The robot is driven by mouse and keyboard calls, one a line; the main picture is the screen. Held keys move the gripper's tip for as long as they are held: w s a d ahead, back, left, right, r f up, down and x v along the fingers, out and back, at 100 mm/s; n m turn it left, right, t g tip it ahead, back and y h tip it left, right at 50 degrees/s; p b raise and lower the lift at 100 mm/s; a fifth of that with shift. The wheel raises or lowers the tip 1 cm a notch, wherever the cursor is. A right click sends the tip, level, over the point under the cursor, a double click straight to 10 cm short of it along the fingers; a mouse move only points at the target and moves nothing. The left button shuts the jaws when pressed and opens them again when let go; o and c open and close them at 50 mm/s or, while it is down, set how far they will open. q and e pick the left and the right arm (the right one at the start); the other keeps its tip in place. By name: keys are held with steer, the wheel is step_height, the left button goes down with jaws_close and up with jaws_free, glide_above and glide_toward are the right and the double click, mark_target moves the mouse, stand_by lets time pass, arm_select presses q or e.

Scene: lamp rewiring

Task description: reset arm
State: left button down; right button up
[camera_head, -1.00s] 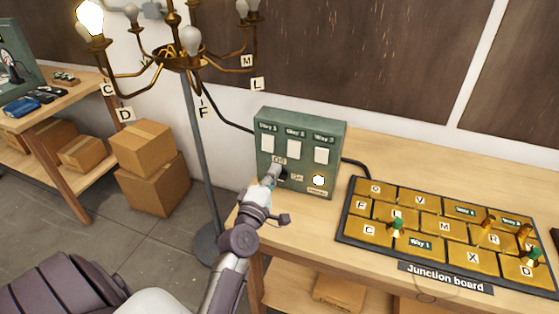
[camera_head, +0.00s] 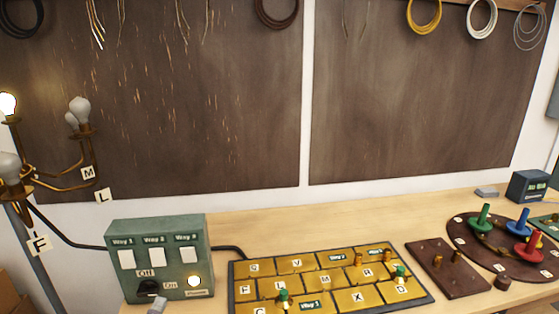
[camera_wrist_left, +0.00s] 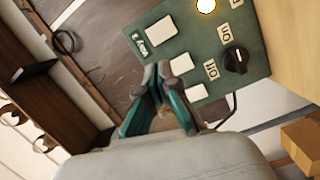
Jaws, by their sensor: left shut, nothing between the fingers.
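The green control box (camera_head: 150,233) stands on the bench at the lower left of the head view. It has white switches marked Way 1, Way 2 and Way 3, a black knob (camera_head: 148,288) between Off and On labels, and a lit white lamp (camera_head: 194,281). The knob also shows in the left wrist view (camera_wrist_left: 236,60). Only a grey tip of my left gripper (camera_head: 157,305) shows at the bottom edge, just beside and below the knob. In the left wrist view its fingers (camera_wrist_left: 162,88) are shut and empty, in front of the box. My right gripper is out of view.
The junction board (camera_head: 330,279) with lettered brass plates and pegs lies right of the box. A brown block (camera_head: 447,268) and a round board (camera_head: 487,255) with green, blue and red pegs lie farther right. A chandelier (camera_head: 14,180) with a lit bulb stands left.

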arm_select(q)
steer(key=s+d+f+m+g+h, duration=0.4)
steer(key=s+d+f+m+g, duration=0.35)
steer(key=s+d+m, duration=0.3)
steer(key=s+a+f+m+g+y, duration=0.1)
steer(key=s+f+m+g, duration=0.25)
steer(key=s, duration=0.45)
steer(key=s+f+m+g+y, duration=0.2)
steer(key=s+m+g, duration=0.15)
steer(key=s, duration=0.35)
step_height(320, 180, down, 31)
steer(key=s+g+b, duration=0.1)
steer(key=s+b, duration=0.1)
steer(key=b, duration=0.2)
steer(key=s+a+f+g+b, duration=0.1)
steer(key=s+a+f+b, duration=0.1)
steer(key=s+f, duration=1.4)
steer(key=shift+s+a+f, duration=0.15)
steer(key=shift+a+f, duration=0.35)
steer(key=shift+a, duration=0.05)
steer(key=shift+m, duration=0.25)
